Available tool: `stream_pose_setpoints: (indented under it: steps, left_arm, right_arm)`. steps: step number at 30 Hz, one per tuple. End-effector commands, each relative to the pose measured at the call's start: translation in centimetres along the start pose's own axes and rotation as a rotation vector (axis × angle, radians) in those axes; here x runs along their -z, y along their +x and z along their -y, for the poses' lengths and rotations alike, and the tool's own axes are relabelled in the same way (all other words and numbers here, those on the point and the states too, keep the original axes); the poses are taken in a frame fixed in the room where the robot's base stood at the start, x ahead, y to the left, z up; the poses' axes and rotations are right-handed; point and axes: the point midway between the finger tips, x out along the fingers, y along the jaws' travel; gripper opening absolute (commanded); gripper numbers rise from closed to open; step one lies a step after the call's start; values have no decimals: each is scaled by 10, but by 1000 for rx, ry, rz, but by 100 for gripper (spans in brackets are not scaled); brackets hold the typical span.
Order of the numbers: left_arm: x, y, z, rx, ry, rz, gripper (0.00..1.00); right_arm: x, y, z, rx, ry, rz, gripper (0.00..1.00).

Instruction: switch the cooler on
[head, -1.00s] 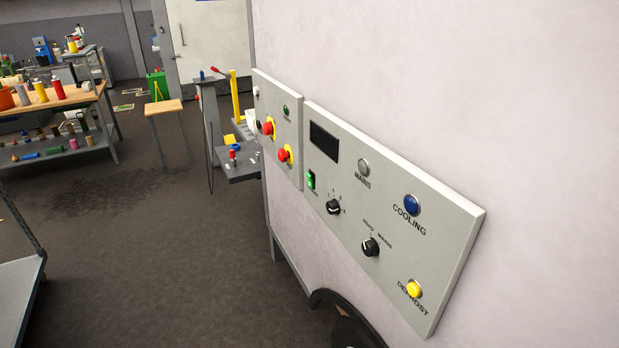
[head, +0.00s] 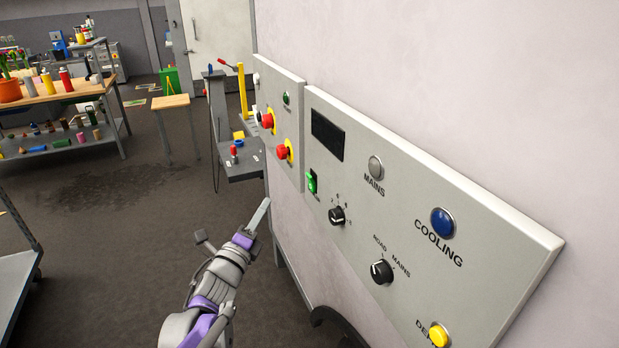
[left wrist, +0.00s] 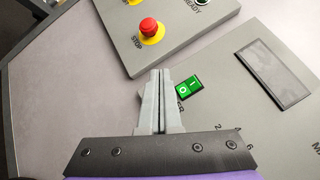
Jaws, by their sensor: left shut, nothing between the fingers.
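The grey cooler panel (head: 480,225) is on the pale wall. It carries a dark display (head: 327,137), a green rocker switch (head: 312,182), two black knobs, a grey MAINS lamp (head: 375,166), a blue COOLING lamp (head: 442,222) and a yellow DEFROST lamp (head: 438,335). In the left wrist view the rocker (left wrist: 188,88) shows O and I marks. My left gripper (head: 264,205) is shut and empty, left of and below the rocker. In the left wrist view its fingertips (left wrist: 160,73) appear just left of the rocker; contact cannot be told. My right gripper is out of view.
A smaller panel (head: 278,110) with two red stop buttons adjoins on the left; one button (left wrist: 149,27) shows in the left wrist view. A black curved object (head: 345,325) is below. A grey shelf stand (head: 240,168) and workbench (head: 75,92) are farther back. Floor between is open.

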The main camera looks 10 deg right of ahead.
Motion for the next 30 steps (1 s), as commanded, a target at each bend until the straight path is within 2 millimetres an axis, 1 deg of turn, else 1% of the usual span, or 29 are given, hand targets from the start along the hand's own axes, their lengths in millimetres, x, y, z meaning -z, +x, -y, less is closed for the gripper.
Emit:
stream_pose_setpoints:
  steps: [5, 10, 24, 30]
  left_arm:
    - [0, 0, 0, -1, -3, 1, 0]
    - [4, 7, 6, -1, -5, 0, 0]
    - [35, 50, 39, 0, -5, 1, 0]
    - [42, 60, 44, -2, -6, 2, 0]
  right_arm:
    - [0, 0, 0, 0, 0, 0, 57]
    - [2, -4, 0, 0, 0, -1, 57]
    - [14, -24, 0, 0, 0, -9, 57]
    - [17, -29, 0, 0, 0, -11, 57]
